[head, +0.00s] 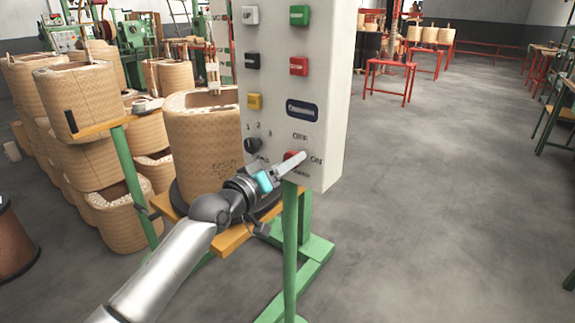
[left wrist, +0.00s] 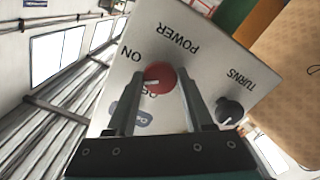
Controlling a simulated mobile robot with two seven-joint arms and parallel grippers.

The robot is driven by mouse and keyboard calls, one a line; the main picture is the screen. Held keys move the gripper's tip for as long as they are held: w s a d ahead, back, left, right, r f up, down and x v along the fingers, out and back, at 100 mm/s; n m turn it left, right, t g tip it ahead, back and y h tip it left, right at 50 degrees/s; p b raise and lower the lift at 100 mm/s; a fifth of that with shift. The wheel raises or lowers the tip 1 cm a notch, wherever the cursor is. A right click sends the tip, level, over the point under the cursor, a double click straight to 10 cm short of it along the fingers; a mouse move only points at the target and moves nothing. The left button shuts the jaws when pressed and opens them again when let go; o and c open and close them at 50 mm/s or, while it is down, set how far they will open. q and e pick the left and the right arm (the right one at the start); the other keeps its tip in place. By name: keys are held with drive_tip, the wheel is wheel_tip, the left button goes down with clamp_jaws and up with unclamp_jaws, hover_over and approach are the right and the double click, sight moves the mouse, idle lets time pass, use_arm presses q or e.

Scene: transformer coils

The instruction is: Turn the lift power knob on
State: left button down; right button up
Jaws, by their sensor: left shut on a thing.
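The red power knob (head: 291,155) is low on the front of a light grey control panel (head: 277,72). In the left wrist view the red knob (left wrist: 158,75) sits by the words POWER and ON, with another label partly hidden beside it. It carries a small white mark whose exact direction I cannot tell. My left gripper (head: 298,160) reaches up to the panel and is shut on the red knob. In the left wrist view its two fingers (left wrist: 160,77) stand on either side of the knob. My right gripper is not in view.
A black TURNS knob (left wrist: 229,110) is close beside the right finger in the wrist view. Above are several coloured buttons, including a yellow one (head: 255,101), and a dark display (head: 302,110). A large coil (head: 203,140) stands behind my arm.

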use_arm(q)
drive_tip(key=m+p, duration=0.1)
drive_tip(key=m, duration=0.6)
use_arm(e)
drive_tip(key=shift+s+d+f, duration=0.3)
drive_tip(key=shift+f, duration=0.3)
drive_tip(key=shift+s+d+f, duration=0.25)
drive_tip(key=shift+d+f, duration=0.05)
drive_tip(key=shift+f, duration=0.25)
use_arm(q)
drive_tip(key=shift+c, duration=1.5)
unclamp_jaws()
